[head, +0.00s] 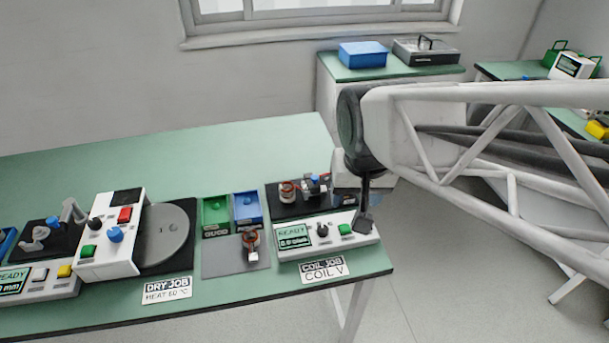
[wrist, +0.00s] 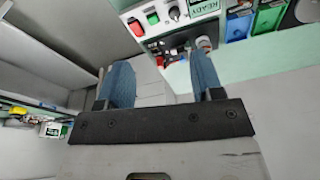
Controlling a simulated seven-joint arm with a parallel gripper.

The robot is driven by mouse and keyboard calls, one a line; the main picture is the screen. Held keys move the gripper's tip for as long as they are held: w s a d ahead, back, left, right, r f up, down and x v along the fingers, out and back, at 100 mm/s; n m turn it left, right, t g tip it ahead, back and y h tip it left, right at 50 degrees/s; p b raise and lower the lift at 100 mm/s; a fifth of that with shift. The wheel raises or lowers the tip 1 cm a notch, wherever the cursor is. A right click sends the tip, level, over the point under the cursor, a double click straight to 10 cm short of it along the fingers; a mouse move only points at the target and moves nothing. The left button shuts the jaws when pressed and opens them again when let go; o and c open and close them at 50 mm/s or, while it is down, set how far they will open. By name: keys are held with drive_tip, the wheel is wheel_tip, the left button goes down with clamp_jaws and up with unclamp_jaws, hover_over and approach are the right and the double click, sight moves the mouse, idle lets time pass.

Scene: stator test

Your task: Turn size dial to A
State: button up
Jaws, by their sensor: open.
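A small black dial (head: 323,230) with a light pointer sits on the white coil tester (head: 300,249), between its READY display and a green button. In the wrist view the black dial (wrist: 174,13) is at the top, beside the green button. I cannot read any size letters, so I cannot tell which dial is the size dial or its setting. My gripper (head: 364,222) hangs by the right end of the coil tester, apart from the dial. In the wrist view my gripper (wrist: 163,70) has its two blue fingers spread, with nothing between them.
A red coil part (head: 287,192) and a metal fixture stand on the black pad behind the tester. Green (head: 214,217) and blue (head: 248,208) bins are to the left. Another white machine (head: 110,260) has black and blue knobs. The table's right edge is near my gripper.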

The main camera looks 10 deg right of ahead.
drive_tip(key=w+f+m, duration=0.4)
drive_tip(key=w+f, duration=0.3)
drive_tip(key=m+g, duration=0.2)
drive_tip(key=m, duration=0.3)
hover_over(324, 228)
wheel_tip(324, 228, down, 11)
drive_tip(key=shift+r, duration=0.15)
drive_tip(key=shift+s, duration=0.1)
drive_tip(key=shift+f, duration=3.9)
drive_tip(key=c, duration=0.9)
